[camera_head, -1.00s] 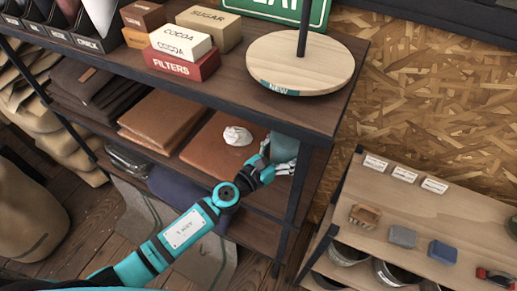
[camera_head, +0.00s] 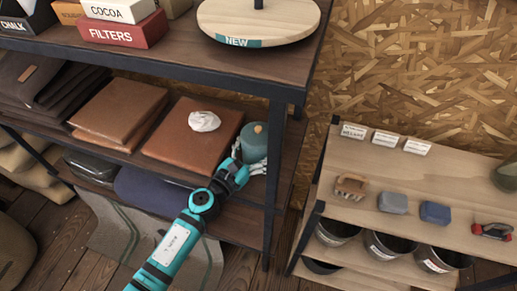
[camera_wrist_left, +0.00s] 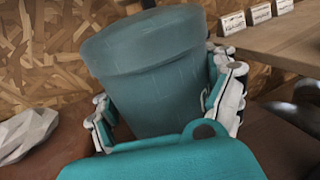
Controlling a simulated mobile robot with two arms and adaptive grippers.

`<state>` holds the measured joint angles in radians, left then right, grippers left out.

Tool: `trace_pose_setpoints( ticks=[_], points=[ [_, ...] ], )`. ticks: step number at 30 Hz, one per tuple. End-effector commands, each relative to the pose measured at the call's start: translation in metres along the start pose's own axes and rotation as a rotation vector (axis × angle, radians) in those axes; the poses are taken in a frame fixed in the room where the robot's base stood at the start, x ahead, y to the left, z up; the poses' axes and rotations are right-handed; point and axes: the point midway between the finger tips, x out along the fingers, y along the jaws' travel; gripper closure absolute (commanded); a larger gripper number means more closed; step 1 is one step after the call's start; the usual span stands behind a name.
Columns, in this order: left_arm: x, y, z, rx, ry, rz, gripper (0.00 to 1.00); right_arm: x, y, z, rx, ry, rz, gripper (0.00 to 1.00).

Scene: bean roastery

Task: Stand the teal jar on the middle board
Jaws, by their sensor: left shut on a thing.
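The teal jar (camera_head: 254,143) is at the right end of the shelf unit's middle board (camera_head: 183,166), beside a brown folded leather piece. It looks roughly upright in the head view, with a tan spot on top. My left gripper (camera_head: 251,167) is shut around the jar from the front. In the left wrist view the jar (camera_wrist_left: 155,75) fills the middle, between the gripper's fingers (camera_wrist_left: 165,105). Its lower end is hidden by my gripper, so I cannot tell whether it touches the board. My right gripper is not in view.
A white crumpled lump (camera_head: 204,121) lies on the brown leather (camera_head: 190,141), left of the jar. A dark post (camera_head: 274,170) stands close to its right. The top board (camera_head: 180,58) overhangs. A lower stand (camera_head: 345,208) with brushes and blocks is at right.

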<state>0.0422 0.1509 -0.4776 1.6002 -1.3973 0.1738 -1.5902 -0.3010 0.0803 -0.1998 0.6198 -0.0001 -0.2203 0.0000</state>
Motion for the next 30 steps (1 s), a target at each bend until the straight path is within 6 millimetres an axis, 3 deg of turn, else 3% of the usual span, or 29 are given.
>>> trace_pose_setpoints(
  ticks=[7,8,11,22,30],
  points=[
    [0.001,0.000,-0.002,0.002,-0.003,0.000,0.67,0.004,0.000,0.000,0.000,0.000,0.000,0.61],
    [0.000,0.000,-0.003,0.001,0.000,0.000,0.12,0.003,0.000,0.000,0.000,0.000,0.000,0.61],
    [0.000,0.000,-0.002,0.001,0.001,0.000,0.00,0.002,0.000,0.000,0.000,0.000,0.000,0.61],
    [-0.002,0.000,0.001,0.001,0.002,0.000,0.00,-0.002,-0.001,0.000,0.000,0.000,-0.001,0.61],
    [-0.055,0.000,-0.003,0.003,0.004,-0.001,0.00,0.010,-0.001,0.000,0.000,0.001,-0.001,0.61]
  ],
)
